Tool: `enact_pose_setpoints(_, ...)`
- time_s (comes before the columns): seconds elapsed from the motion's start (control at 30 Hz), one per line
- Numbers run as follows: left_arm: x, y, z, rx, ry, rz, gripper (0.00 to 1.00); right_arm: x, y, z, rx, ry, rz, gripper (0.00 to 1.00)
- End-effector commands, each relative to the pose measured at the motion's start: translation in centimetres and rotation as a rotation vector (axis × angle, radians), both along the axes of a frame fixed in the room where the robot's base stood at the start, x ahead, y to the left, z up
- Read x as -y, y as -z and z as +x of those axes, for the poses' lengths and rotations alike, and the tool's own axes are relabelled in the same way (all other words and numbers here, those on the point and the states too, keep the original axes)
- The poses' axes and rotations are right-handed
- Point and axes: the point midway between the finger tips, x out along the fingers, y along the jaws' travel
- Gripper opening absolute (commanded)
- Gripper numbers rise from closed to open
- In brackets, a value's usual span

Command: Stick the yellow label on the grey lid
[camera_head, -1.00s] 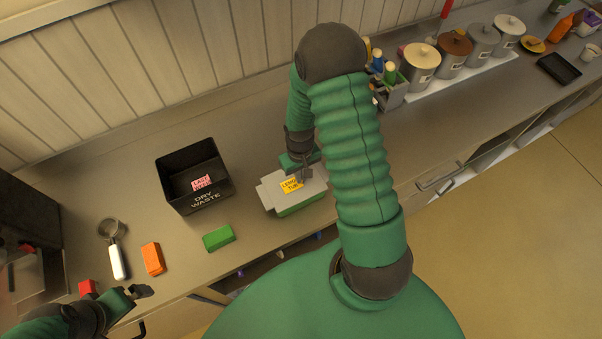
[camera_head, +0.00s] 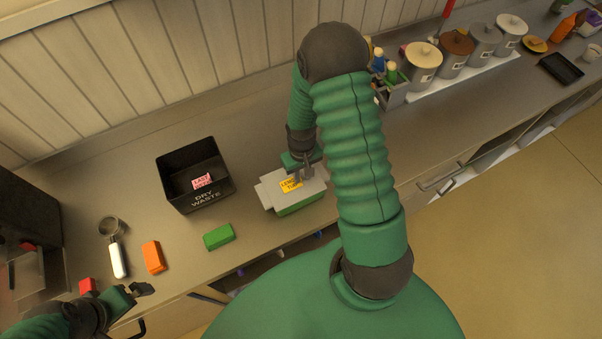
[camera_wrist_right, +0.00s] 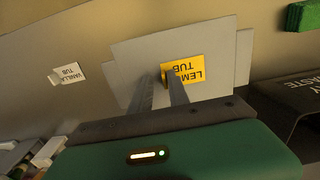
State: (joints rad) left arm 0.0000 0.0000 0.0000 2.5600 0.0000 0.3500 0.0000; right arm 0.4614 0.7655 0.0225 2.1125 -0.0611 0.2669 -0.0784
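The yellow label (camera_head: 289,186), printed with lemon tub wording, lies on top of the grey lid (camera_head: 269,194). The lid rests on a green tub (camera_head: 300,208). In the right wrist view the label (camera_wrist_right: 190,68) lies against the lid (camera_wrist_right: 125,52), right of the middle. My right gripper (camera_head: 304,174) is just above the lid beside the label. In the wrist view its two fingers (camera_wrist_right: 158,80) stand apart; the right fingertip overlaps the label's left edge, and nothing shows between them. My left gripper (camera_head: 141,290) is at the counter's front edge, far from the label; its finger gap is unclear.
A black dry waste bin (camera_head: 180,200) with a pink label (camera_head: 202,181) stands left of the tub. Green (camera_head: 219,237), orange (camera_head: 153,257) and red (camera_head: 87,286) blocks and a scoop (camera_head: 117,260) lie nearby. A white vanilla label (camera_wrist_right: 67,76) shows in the wrist view.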

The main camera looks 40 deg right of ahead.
Motion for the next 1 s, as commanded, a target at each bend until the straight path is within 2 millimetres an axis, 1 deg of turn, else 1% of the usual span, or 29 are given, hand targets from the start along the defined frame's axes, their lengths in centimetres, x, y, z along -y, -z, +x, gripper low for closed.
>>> enact_pose_setpoints(0.27,0.0,0.0,0.0,0.0,0.0,0.0,1.0,-0.1,-0.1,0.0,0.0,-0.001,0.001,0.28)
enact_pose_setpoints(0.37,0.0,0.2,0.0,0.0,0.0,0.0,1.0,0.0,-0.7,0.1,0.003,0.0,0.0,0.28)
enact_pose_setpoints(0.47,0.0,0.6,0.0,0.0,0.0,0.0,1.0,0.1,-2.4,0.2,0.006,0.0,-0.002,0.28)
enact_pose_setpoints(0.57,0.0,1.1,0.0,0.0,0.0,0.0,1.0,0.2,-5.1,0.2,0.009,0.002,-0.003,0.28)
enact_pose_setpoints(0.7,0.0,1.7,0.0,0.0,0.0,0.0,1.0,0.2,-9.4,0.2,0.01,0.0,-0.003,0.28)
enact_pose_setpoints(0.8,0.0,2.0,0.0,0.0,0.0,0.0,1.0,0.2,-12.2,0.3,0.009,0.001,-0.003,0.28)
enact_pose_setpoints(0.9,0.0,2.3,0.0,0.0,0.0,0.0,1.0,0.2,-14.4,0.2,0.005,0.0,-0.001,0.28)
enact_pose_setpoints(1.0,0.0,2.4,0.0,0.0,0.0,0.0,1.0,0.2,-15.9,0.3,0.003,-0.001,0.001,0.28)
